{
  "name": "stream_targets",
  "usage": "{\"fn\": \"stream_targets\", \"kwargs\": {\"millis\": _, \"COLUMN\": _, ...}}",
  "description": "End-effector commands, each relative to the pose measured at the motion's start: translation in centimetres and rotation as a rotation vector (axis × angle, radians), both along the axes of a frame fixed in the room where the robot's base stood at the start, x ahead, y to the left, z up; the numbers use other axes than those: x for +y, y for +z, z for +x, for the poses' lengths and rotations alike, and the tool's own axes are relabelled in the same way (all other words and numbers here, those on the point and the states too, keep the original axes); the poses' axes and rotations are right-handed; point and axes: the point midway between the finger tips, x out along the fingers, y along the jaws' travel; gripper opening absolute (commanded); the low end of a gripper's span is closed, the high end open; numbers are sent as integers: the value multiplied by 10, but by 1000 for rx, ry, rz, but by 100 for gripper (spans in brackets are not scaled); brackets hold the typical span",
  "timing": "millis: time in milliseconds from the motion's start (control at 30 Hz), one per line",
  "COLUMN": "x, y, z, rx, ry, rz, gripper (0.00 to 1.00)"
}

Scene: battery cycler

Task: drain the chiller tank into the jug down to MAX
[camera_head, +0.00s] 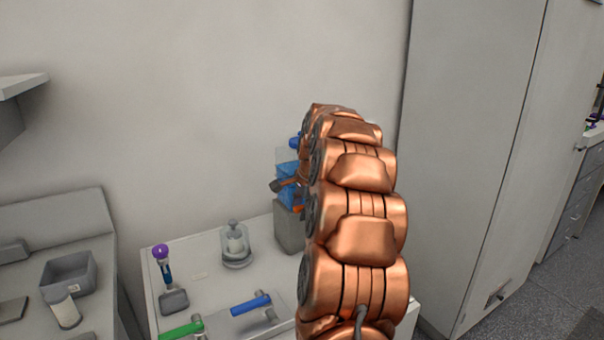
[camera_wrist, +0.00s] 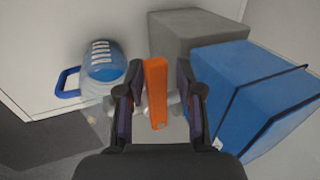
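The chiller tank (camera_head: 287,168) holds blue liquid on a grey base (camera_head: 289,230), partly hidden behind my arm. In the wrist view the tank (camera_wrist: 240,85) fills the right side, with its grey base (camera_wrist: 195,32) behind. An orange lever (camera_wrist: 155,92) stands between the fingers of my gripper (camera_wrist: 160,100). The fingers look open, with a gap on each side of the lever. The jug (camera_wrist: 103,62), clear with white marks, a blue handle and blue liquid inside, is at left in the wrist view. I cannot read its marks. The tank's MAX mark is not visible.
A glass vessel (camera_head: 236,246), a purple-topped tool (camera_head: 163,262), a blue-handled item (camera_head: 250,305) and a green-handled item (camera_head: 181,330) are on the white bench (camera_head: 205,270). A tall cabinet (camera_head: 470,150) stands right of my arm. A grey bin (camera_head: 70,272) is on the left counter.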

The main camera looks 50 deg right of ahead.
Motion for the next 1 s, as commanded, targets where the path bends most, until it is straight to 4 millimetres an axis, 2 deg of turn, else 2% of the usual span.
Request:
{"fn": "stream_targets", "kwargs": {"millis": 367, "x": 0, "y": 6, "z": -2, "rx": 0, "ry": 0, "rz": 0, "gripper": 36}}
{"fn": "stream_targets", "kwargs": {"millis": 1000, "x": 5, "y": 65, "z": -19, "rx": -1, "ry": 0, "rz": -1, "gripper": 36}}
